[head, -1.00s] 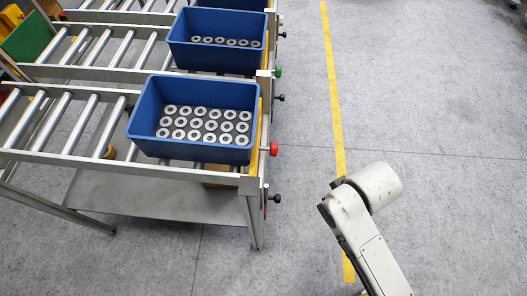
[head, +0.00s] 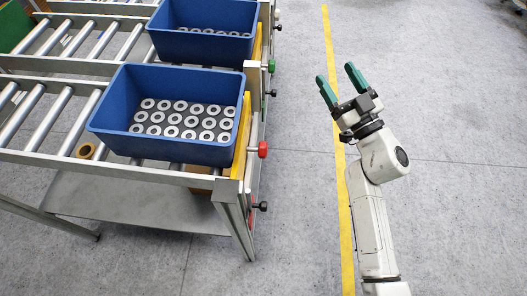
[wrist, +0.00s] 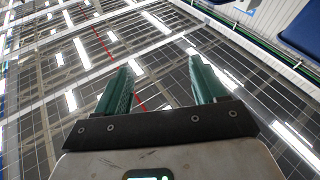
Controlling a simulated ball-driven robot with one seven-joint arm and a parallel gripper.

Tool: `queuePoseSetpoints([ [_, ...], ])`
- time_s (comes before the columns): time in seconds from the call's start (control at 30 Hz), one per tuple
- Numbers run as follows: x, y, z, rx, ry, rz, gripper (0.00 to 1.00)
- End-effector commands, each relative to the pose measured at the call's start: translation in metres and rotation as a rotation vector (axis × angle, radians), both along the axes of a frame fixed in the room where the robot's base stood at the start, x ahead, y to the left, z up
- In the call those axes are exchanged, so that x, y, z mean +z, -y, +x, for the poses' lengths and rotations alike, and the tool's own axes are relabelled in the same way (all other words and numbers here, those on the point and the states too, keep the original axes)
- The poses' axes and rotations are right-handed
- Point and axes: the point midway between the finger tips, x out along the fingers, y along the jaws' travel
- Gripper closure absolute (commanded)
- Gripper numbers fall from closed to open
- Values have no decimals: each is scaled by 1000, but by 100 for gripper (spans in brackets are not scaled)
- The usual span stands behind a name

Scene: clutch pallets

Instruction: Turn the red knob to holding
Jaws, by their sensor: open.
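The red knob (head: 263,149) sticks out to the right from the end post of the near roller conveyor, beside the blue crate (head: 118,126) of metal rings. My gripper (head: 338,82) is open and empty, raised to the right of the knob and apart from it, near the yellow floor line. Its two green fingers point up and away in the head view. In the wrist view my gripper (wrist: 162,88) shows both fingers spread with nothing between them, and the knob is not in that view.
A green knob (head: 271,66) and black knobs (head: 261,206) sit on the same conveyor ends. A second blue crate (head: 205,48) stands behind. A yellow strip (head: 241,140) runs along the near crate's right side. The floor around the yellow line (head: 336,180) is clear.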

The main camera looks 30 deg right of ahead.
Motion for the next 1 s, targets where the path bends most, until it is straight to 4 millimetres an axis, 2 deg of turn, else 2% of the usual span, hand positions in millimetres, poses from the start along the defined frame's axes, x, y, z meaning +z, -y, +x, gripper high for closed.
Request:
queuePoseSetpoints([
  [0.17, -34, -42, 1, 320, -17, -66, 30],
  [0.3, -71, -72, -12, 587, -108, -75, 30],
  [0.4, -97, -88, -26, 749, -191, -61, 30],
  [0.53, -122, -99, -44, 903, -288, -33, 30],
  [0.63, -132, -103, -54, 973, -335, -14, 30],
  [0.77, -137, -108, -57, 1010, -362, -5, 30],
  [1.0, -138, -136, -39, 1015, -362, -6, 30],
])
